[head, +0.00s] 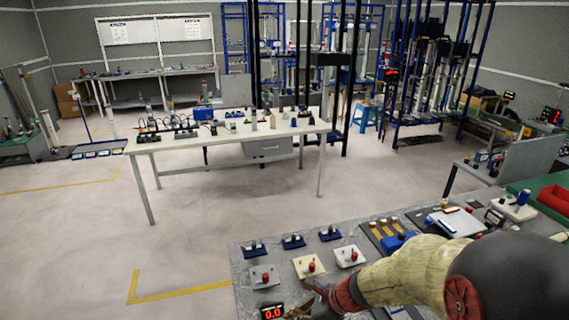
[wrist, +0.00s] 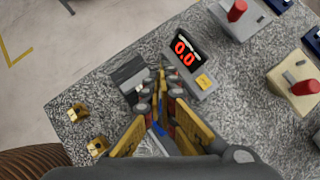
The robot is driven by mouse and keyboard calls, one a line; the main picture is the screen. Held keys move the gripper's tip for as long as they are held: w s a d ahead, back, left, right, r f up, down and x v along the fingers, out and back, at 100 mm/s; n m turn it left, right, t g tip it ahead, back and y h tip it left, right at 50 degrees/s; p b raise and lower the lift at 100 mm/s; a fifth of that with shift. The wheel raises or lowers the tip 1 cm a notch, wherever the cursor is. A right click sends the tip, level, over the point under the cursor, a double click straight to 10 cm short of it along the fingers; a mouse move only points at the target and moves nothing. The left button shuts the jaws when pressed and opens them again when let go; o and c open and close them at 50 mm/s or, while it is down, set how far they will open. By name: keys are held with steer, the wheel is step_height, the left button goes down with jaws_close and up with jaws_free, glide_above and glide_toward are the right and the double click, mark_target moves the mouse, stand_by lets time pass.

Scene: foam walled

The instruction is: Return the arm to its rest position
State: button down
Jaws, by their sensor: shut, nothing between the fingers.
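My gripper (wrist: 162,78) is low over the grey speckled bench top in the wrist view, its yellow fingers closed together with nothing between them. In the head view, my gripper (head: 298,312) is at the bottom edge and partly cut off. My arm (head: 410,272) reaches in from the lower right, low across the bench. The fingertips appear between a small display reading 0.0 (wrist: 187,58) and a dark grey block (wrist: 131,80). I cannot tell whether they touch either one.
A cream box with a red knob (head: 308,266) and a grey one (head: 264,277) stand near the gripper. Brass cubes (wrist: 78,112) lie at the bench's left. Open floor (head: 210,235) separates this bench (head: 240,268) from a white table (head: 240,130).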

steer(key=s+d+r+n+t+h, duration=0.1)
steer(key=s+d+r+n+h, duration=0.2)
steer(key=s+d+r+n, duration=0.5)
steer(key=s+d+r+n+t+h, duration=0.2)
steer(key=s+d+r+n+h, duration=0.2)
steer(key=s+d+r+n, duration=0.4)
steer(key=s+r+n, duration=0.3)
steer(key=r+n, duration=0.2)
steer(key=r, duration=0.1)
steer(key=shift+s+d+n, duration=0.3)
steer(key=shift+d, duration=0.05)
